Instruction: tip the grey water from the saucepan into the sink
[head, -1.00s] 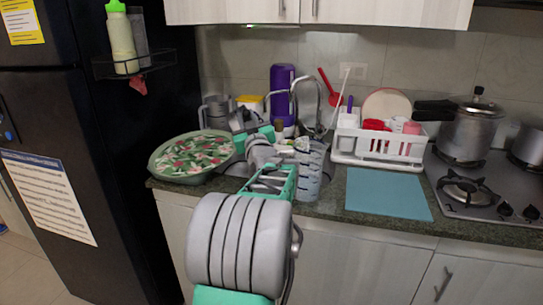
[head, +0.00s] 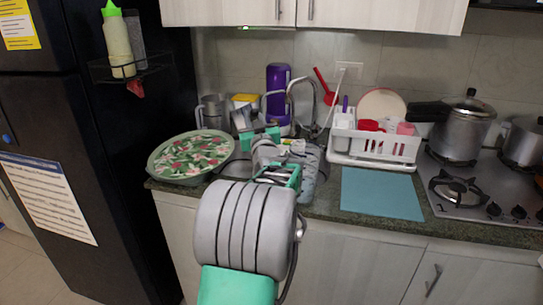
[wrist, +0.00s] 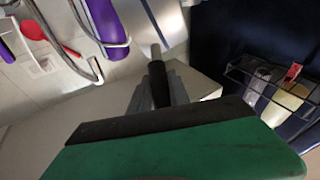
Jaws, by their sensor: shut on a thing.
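My gripper (head: 259,135) reaches over the sink area and is shut, with its green fingers partly hidden by my wrist. A grey metal shape (head: 241,121) just beyond the fingers looks like part of the saucepan; it appears tilted, and most of it is hidden. In the wrist view a black handle with a grey tip (wrist: 158,82) sticks up behind the broad green and black finger (wrist: 165,140). The sink (head: 232,167) lies under my arm and only a bit of it shows. The grey water cannot be seen.
The curved tap (head: 291,93) stands close behind my gripper, with a purple bottle (head: 277,85) by it. A patterned bowl (head: 190,156) is left of the sink. A white dish rack (head: 375,148) stands to the right. The blue mat (head: 381,193) is bare.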

